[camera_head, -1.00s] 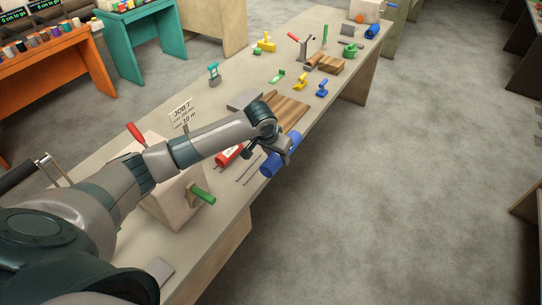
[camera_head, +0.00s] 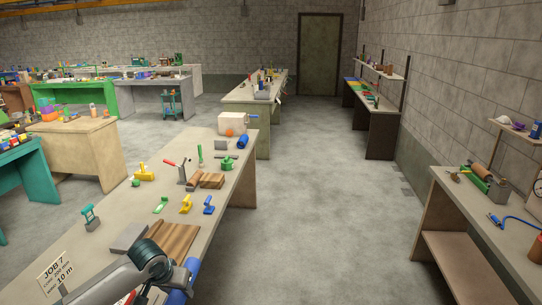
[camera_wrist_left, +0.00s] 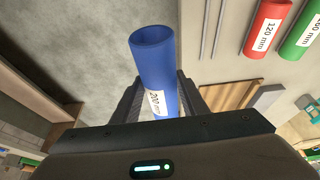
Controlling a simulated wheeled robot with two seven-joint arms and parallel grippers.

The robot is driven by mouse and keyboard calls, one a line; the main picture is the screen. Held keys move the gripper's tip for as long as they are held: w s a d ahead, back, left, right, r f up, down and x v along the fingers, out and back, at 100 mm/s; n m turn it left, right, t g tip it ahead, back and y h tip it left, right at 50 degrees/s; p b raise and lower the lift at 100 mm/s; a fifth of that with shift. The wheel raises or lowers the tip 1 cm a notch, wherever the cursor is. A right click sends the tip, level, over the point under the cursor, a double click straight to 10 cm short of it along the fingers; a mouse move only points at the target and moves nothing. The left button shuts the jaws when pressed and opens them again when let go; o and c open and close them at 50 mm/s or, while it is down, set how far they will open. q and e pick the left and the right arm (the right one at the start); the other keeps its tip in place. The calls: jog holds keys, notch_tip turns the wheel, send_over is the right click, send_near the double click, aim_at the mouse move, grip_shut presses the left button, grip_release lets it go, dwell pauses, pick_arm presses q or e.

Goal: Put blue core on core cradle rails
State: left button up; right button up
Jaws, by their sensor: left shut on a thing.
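The blue core (camera_wrist_left: 154,62) is a hollow tube with a white label in the left wrist view. My left gripper (camera_wrist_left: 155,100) is shut on it, with a finger on each side. In the head view, part of the blue core (camera_head: 192,270) shows at the bottom edge beside my left gripper (camera_head: 176,288). Two thin grey rods (camera_wrist_left: 219,28), which look like the core cradle rails, lie on the bench surface in the left wrist view, apart from the core. They are out of the head view. My right gripper is not in view.
A red core (camera_wrist_left: 266,27) and a green core (camera_wrist_left: 303,35) lie beyond the rods. A striped wooden board (camera_head: 170,243), a JOB 7 card (camera_head: 55,272) and small coloured tools stand on the bench. Another blue cylinder (camera_head: 243,142) lies at its far end. The aisle floor (camera_head: 320,200) is clear.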

pick_arm(q)
jog(key=s+d+r+b, duration=0.4)
jog(key=s+d+b, duration=0.5)
jog(key=s+b, duration=0.3)
jog(key=shift+d+r+n+b, duration=0.15)
jog(key=shift+r+n+b, duration=0.2)
jog(key=shift+b, duration=0.65)
jog(key=shift+f, duration=0.1)
